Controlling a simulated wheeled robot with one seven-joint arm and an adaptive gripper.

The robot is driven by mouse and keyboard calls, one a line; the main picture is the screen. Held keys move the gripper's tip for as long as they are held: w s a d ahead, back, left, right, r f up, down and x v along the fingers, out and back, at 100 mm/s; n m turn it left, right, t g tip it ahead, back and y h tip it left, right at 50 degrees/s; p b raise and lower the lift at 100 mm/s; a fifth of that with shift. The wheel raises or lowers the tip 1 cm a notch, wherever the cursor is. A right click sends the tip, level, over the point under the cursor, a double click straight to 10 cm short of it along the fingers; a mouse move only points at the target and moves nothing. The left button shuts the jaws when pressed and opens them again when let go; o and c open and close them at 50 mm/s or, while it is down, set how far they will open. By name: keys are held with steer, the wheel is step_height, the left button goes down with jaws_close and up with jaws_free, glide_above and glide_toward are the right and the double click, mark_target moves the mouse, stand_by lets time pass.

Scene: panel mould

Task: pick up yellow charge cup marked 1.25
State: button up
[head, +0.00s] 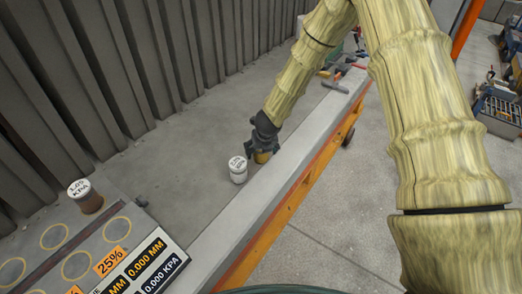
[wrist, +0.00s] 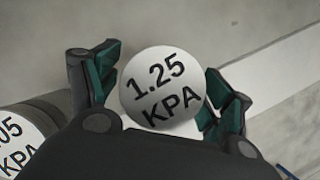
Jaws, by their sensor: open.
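The yellow charge cup (head: 262,158) stands on the grey bed near its front ledge, partly hidden by my gripper (head: 262,148). In the wrist view its round white top (wrist: 163,88) reads 1.25 KPA. My gripper also shows in the wrist view (wrist: 162,92), open, with one green-padded finger on each side of the cup's top. I cannot tell whether the pads touch the cup.
A white cup (head: 238,172) stands close to the left of the yellow one; its top (wrist: 18,142) shows at the wrist view's left edge. A brown cup (head: 90,203) stands on a panel with yellow rings. Tools (head: 338,84) lie at the far end. A raised ledge (head: 285,150) runs along the right.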

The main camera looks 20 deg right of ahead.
steer(key=c, duration=1.2)
steer(key=shift+c, duration=1)
